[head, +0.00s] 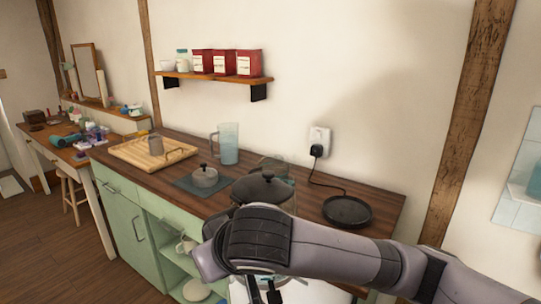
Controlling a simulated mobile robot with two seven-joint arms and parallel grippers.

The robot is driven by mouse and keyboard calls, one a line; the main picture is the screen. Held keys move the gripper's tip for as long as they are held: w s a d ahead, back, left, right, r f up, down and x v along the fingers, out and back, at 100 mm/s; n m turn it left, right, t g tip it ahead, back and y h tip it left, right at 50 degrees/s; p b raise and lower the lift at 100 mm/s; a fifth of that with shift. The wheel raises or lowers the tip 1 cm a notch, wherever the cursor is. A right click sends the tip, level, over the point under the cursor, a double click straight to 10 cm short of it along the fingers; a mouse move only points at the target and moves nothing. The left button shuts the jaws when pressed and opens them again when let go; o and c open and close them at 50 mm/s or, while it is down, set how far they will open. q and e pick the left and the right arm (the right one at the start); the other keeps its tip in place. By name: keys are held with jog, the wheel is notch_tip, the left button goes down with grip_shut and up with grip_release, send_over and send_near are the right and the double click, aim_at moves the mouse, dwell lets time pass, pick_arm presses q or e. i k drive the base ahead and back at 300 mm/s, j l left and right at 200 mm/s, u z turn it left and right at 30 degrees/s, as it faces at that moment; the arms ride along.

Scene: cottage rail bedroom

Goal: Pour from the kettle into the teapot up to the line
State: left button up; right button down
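A dark round lid with a knob (264,187) tops a vessel that looks like the kettle. My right arm hides most of its body, and a strip of clear, bluish glass shows at its right. The kettle's black round base (347,211) stands empty to the right. A small grey, knobbed pot or lid (204,176) sits on a dark mat (183,184); I cannot tell if it is the teapot. My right gripper (263,291) points down at the bottom edge, its dark fingertips partly cut off, so its grasp is unclear. My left gripper is out of view.
On the wooden counter (375,224) stand a bluish pitcher (229,146) and a wooden tray (140,153) with a grey cup (155,144). A cord runs to a wall socket (319,138). A shelf (213,78) holds red tins. The counter is clear around the base.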

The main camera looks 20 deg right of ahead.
aim_at(274, 171)
jog(key=i+l, duration=0.15)
jog(key=i, duration=0.5)
jog(key=i+l, duration=0.2)
jog(key=i, duration=0.45)
